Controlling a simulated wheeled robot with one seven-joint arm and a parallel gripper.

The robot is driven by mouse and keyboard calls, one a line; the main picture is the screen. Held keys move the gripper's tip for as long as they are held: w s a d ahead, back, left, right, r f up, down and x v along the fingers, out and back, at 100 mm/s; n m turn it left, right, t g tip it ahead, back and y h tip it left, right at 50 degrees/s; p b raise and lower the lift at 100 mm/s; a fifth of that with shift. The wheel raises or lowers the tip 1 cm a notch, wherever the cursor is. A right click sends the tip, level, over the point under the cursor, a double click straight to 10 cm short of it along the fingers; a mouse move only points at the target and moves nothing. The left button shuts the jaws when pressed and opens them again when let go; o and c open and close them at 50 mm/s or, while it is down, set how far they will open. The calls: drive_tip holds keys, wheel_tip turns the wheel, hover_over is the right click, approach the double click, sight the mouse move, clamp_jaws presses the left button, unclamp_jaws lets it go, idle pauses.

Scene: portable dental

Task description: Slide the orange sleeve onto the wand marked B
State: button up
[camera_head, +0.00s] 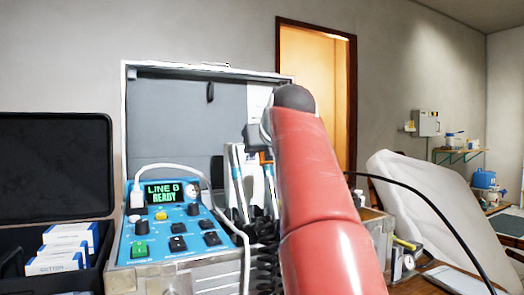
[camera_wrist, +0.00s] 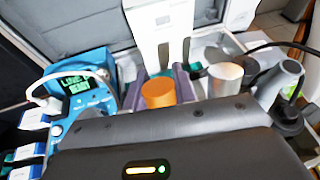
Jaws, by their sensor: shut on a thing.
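The orange sleeve (camera_wrist: 158,93) is upright between the two finger pads of my gripper (camera_wrist: 161,82) in the wrist view, and the gripper is shut on it. In the head view my red arm hides most of the gripper and sleeve. Slim white-and-blue wands (camera_head: 237,168) stand in the open case, just left of my arm in the head view. I cannot read a letter B on any wand, and the sleeve's lower end is hidden by my gripper body. I cannot tell how far the sleeve is from a wand.
The blue control panel (camera_head: 165,222) reads "LINE B READY" and has a white hose looping from it. A metallic cup (camera_wrist: 225,79) and a grey nozzle-like piece (camera_wrist: 280,82) stand right of the sleeve. A black case (camera_head: 55,165) with boxes is at left; a pale padded chair (camera_head: 425,205) at right.

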drive_tip(key=shift+f, duration=0.1)
drive_tip(key=o, duration=1)
drive_tip(key=shift+s, duration=0.1)
drive_tip(key=b+v, duration=0.2)
drive_tip(key=v, duration=0.5)
drive_tip(key=shift+s, duration=0.25)
drive_tip(key=shift+r, duration=0.2)
drive_tip(key=shift+s+d, duration=0.1)
